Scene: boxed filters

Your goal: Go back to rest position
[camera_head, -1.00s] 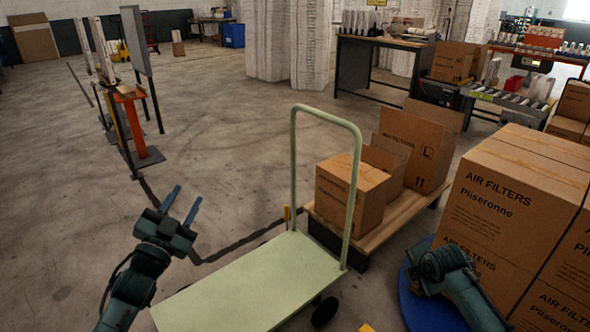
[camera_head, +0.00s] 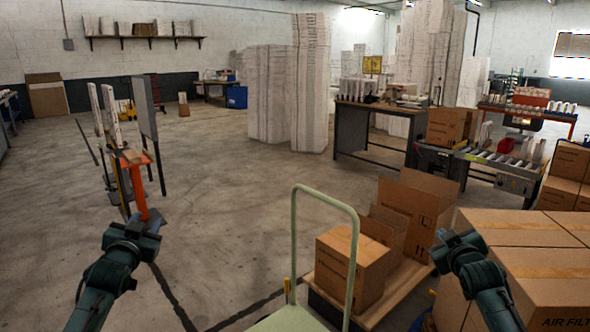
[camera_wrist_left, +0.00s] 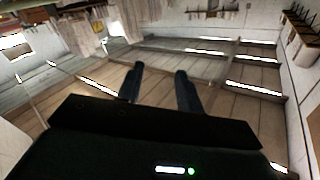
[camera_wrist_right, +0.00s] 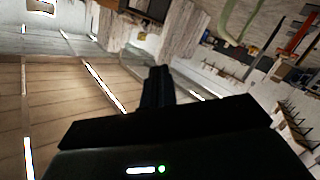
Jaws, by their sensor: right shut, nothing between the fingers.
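My left gripper (camera_head: 137,232) is raised at the left in the head view. In the left wrist view its two fingers (camera_wrist_left: 158,82) stand apart with nothing between them. My right gripper (camera_head: 457,242) is raised at the right, in front of the stacked filter boxes. In the right wrist view its fingers (camera_wrist_right: 158,84) are together and empty. Both wrist views look up toward the ceiling. In the head view the fingers of both grippers are hard to make out.
A pale green cart (camera_head: 325,190) stands low in the middle. Behind it, cardboard boxes (camera_head: 352,268) sit on a pallet. Large filter boxes (camera_head: 545,275) are stacked at the right. An orange stand (camera_head: 138,180) is at the left. Open floor (camera_head: 230,200) lies between the stand and the cart.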

